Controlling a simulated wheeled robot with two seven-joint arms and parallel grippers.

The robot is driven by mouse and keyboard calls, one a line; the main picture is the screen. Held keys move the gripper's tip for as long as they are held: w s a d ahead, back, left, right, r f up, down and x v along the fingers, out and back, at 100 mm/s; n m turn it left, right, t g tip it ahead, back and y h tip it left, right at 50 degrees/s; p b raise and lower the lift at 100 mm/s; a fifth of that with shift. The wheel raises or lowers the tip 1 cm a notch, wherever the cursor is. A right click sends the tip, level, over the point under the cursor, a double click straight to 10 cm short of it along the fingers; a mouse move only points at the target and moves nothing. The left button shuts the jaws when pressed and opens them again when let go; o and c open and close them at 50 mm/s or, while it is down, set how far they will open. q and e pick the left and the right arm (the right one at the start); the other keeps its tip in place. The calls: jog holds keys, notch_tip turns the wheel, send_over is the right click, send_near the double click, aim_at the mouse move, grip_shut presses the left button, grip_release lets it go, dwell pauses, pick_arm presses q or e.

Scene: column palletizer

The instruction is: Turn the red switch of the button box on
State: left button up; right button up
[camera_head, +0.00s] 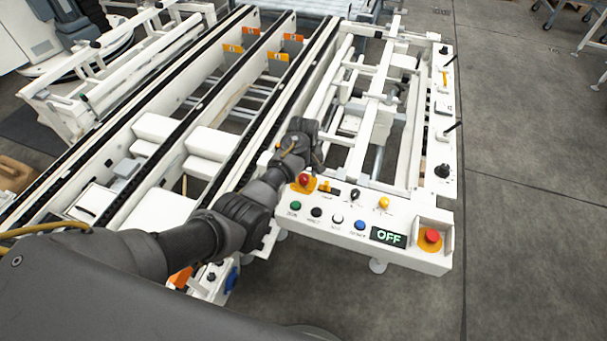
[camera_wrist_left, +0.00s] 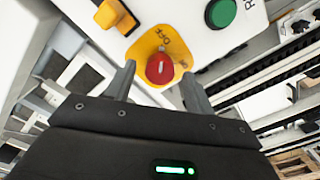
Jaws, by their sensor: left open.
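The button box (camera_head: 340,208) is a white panel with coloured buttons and a small display (camera_head: 388,237) reading OFF. The red switch (camera_head: 304,180) sits on a yellow plate near its left end. In the left wrist view, the red switch (camera_wrist_left: 160,69) has a pale mark on its face and lies between my fingertips. My left gripper (camera_head: 308,155) is just behind the switch in the head view. Its two fingers (camera_wrist_left: 158,82) are open on either side of the switch, with gaps visible. Contact cannot be told. My right gripper is out of view.
A red mushroom button (camera_head: 432,236) on a yellow plate is at the box's right end. Green (camera_head: 295,205), black, white and blue (camera_head: 359,225) buttons line the front. Conveyor rails stand left; open floor lies right.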

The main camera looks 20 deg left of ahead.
pick_arm(q)
jog(key=shift+f, duration=0.4)
jog(key=shift+c, duration=0.3)
jog(key=c, duration=0.9)
